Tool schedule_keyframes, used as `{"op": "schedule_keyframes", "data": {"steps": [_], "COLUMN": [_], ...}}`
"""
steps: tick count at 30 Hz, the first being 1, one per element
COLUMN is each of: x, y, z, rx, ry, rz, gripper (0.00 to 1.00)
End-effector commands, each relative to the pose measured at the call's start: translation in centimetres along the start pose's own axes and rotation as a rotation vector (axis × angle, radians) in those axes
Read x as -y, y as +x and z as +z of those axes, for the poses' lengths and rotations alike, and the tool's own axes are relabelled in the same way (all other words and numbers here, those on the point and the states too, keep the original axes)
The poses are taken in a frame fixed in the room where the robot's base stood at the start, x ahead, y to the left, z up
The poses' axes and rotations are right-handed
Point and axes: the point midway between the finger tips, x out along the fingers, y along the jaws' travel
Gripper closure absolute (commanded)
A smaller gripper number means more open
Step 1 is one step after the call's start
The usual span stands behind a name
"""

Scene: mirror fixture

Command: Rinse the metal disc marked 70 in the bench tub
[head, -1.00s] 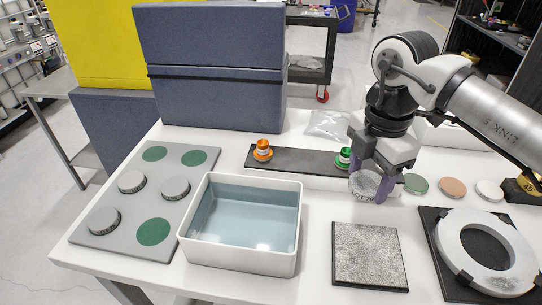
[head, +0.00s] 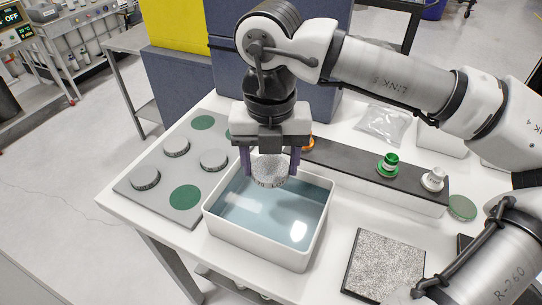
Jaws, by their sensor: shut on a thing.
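My gripper (head: 270,163) is shut on a speckled grey metal disc (head: 270,171). The disc is held over the back part of the bench tub (head: 318,222), a white rectangular tub with bluish water in it. The disc looks to be above the water, though its exact height is hard to tell. Marking on the disc's rim is too small to read now; a second ago the held disc's rim read "LOT 70".
A grey board (head: 128,188) left of the tub carries several metal discs and green round spots. A black-topped rack (head: 345,166) with orange, green and white knobs stands behind the tub. A speckled square plate (head: 386,266) lies to the right.

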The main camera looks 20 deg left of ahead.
Motion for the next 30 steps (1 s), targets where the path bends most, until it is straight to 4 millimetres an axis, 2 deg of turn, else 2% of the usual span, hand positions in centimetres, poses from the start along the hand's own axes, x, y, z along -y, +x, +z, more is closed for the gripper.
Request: {"op": "schedule_keyframes", "data": {"steps": [11, 30], "x": [-0.1, 0.0], "y": [2.2, 8.7], "z": [0.0, 0.0], "rx": [0.0, 0.001], "ry": [-0.004, -0.001], "rz": [0.001, -0.001], "gripper": [0.61, 0.61]}}
